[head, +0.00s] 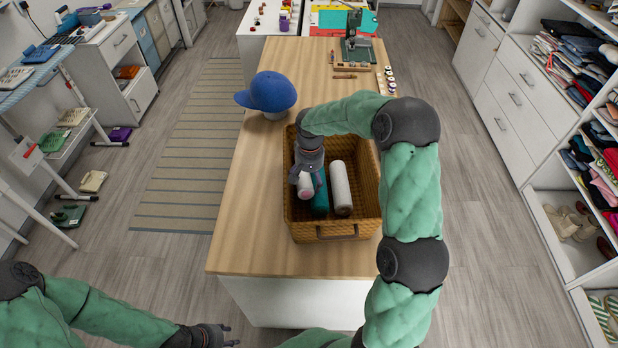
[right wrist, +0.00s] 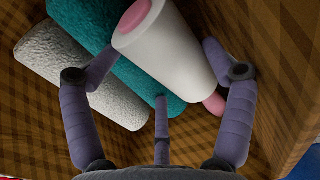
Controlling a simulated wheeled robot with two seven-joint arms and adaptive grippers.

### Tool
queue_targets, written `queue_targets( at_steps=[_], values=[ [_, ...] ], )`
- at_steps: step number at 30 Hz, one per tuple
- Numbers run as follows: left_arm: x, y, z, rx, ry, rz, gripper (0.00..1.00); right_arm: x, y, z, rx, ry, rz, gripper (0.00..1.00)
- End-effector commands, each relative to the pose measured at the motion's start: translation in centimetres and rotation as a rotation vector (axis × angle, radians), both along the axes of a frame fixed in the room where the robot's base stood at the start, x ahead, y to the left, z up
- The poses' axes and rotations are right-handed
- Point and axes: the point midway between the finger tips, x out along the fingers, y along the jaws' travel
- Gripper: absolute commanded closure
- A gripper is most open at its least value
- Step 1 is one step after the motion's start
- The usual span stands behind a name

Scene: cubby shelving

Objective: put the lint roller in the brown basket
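The brown basket (head: 294,215) is woven and stands on the wooden-topped counter. My right gripper (head: 304,184) reaches down into its left part. The lint roller (right wrist: 170,48), white with pink ends, lies between its fingers, and both fingertips meet its sides. It is inside the basket walls, above or against a teal roll; whether it rests on anything is unclear. Its lower end (head: 306,194) shows below the gripper in the head view. My left gripper (head: 229,336) is low at the bottom left, apart from the counter, with fingers spread and empty.
The basket also holds a teal rolled towel (head: 320,198) and a white rolled towel (head: 341,188). A blue cap (head: 268,92) on a stand is just behind the basket at left. Tools lie at the counter's far end. The front counter top is clear.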

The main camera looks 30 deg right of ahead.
Motion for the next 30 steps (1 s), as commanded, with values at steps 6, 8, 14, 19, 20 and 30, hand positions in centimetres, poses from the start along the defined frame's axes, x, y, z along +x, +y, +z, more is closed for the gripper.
queue_targets(
  at_steps=[6,8,14,19,20,30],
  values=[
    [0.0,0.0,0.3,0.0,0.0,0.0,0.6,-0.2,0.0,0.3,0.001,0.007,0.0,0.2],
    [0.0,0.0,0.7,0.0,0.0,0.0,0.6,-0.2,0.1,0.9,0.001,0.006,0.0,0.2],
    [0.0,0.0,1.4,0.0,0.0,0.0,0.6,0.0,0.0,4.5,0.0,-0.001,-0.001,0.2],
    [0.0,0.0,2.0,0.0,0.0,0.0,0.6,0.0,-0.1,8.1,0.0,-0.001,0.0,0.2],
    [0.0,0.0,2.1,0.0,0.0,0.0,0.6,0.0,-0.1,8.7,0.0,-0.002,-0.001,0.2],
    [0.0,0.0,2.6,0.0,0.0,0.0,0.6,-0.1,-0.1,12.9,0.0,0.001,-0.001,0.2]
  ],
)
